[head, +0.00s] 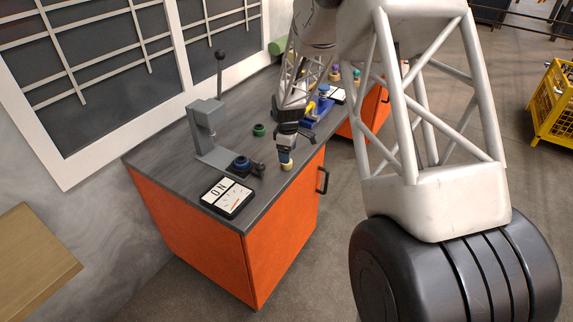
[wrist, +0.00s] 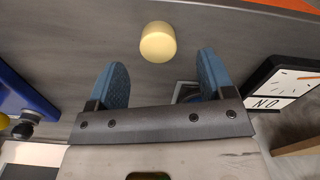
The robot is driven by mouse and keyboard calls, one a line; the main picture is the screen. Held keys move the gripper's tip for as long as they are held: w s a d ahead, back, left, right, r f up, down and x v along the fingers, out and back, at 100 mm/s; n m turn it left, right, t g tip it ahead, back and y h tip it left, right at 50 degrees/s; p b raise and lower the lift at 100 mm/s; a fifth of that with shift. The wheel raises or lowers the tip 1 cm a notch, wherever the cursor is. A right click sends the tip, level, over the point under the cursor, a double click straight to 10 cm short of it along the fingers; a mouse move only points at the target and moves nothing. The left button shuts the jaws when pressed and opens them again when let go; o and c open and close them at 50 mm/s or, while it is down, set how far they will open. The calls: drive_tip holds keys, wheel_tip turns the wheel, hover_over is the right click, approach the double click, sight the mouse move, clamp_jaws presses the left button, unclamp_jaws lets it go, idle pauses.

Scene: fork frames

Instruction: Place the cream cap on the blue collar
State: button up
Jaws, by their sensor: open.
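The cream cap (head: 287,166) stands on the dark worktop near its front edge. It also shows in the wrist view (wrist: 158,43), just beyond the fingertips and roughly centred between them. My gripper (head: 286,156) is open and empty, pointing down close above the cap. Its blue fingers (wrist: 163,70) are spread, with clear space between them. The blue collar (head: 241,161) appears as a blue ring on a dark round piece at the foot of the grey press, left of my gripper.
The grey press (head: 207,130) with its upright lever stands at left. A dial box (head: 228,197) lies in front of it. A green ring (head: 260,130) lies behind. A blue holder (head: 318,112) and small coloured pieces are farther back. Bare worktop lies between cap and press.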

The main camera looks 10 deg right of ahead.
drive_tip(key=shift+f, duration=0.2)
drive_tip(key=shift+w+f, duration=0.15)
drive_tip(key=shift+f, duration=2.35)
drive_tip(key=c, duration=1.1)
drive_tip(key=shift+r, duration=0.2)
drive_tip(key=shift+r, duration=0.5)
drive_tip(key=shift+s+r, duration=0.25)
drive_tip(key=shift+r, duration=0.35)
drive_tip(key=shift+s+r, duration=0.2)
drive_tip(key=shift+r, duration=0.35)
drive_tip(key=s, duration=0.5)
drive_tip(key=s+r, duration=0.1)
drive_tip(key=s, duration=0.9)
drive_tip(key=shift+a+r, duration=0.15)
